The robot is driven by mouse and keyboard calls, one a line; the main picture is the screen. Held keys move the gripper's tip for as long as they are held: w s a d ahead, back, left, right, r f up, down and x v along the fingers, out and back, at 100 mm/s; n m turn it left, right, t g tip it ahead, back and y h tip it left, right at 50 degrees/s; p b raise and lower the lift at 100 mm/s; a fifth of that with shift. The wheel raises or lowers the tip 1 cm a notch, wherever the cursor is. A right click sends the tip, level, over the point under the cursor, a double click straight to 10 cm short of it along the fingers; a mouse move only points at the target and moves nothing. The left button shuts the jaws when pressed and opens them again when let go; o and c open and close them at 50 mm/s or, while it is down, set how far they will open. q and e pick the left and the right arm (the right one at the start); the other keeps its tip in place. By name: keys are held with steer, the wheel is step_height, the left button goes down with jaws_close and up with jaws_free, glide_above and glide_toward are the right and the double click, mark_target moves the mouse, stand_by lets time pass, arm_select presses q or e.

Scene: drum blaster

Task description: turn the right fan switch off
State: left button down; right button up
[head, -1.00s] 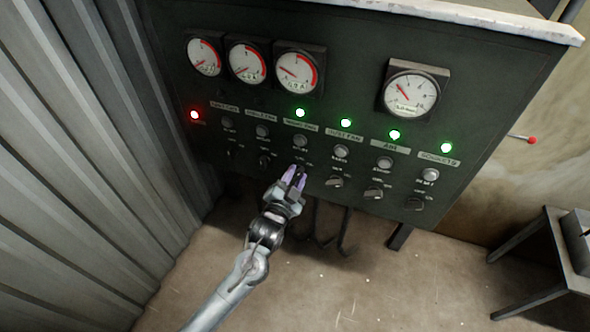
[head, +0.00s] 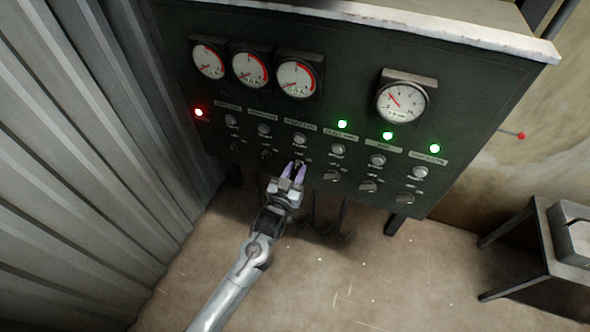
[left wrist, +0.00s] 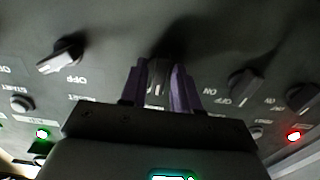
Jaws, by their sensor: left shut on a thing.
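My left gripper (head: 296,169) is at the third rotary switch from the left in the lower row of the dark green control panel (head: 480,95). Its purple fingers are shut on this switch (left wrist: 158,88), which shows only as a sliver between them in the left wrist view. The fingers hide most of the switch, so its exact angle is hard to tell. The label (head: 301,127) above this column is too small to read surely. No lamp is lit above it. My right gripper is not in view.
Neighbouring switches (head: 331,176) and (head: 266,155) sit close on both sides. A red lamp (head: 199,112) glows at far left; three green lamps, one of them (head: 342,124), glow to the right. Round gauges (head: 297,78) sit above. A metal table (head: 540,240) stands at right.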

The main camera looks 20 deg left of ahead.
arm_select(q)
steer(key=shift+f, duration=0.1)
stand_by(0.3)
steer(key=c, duration=1.1)
jaws_free()
steer(key=shift+s, duration=0.55)
steer(key=s+p, duration=0.2)
steer(key=s, duration=0.7)
steer(key=shift+s, duration=0.35)
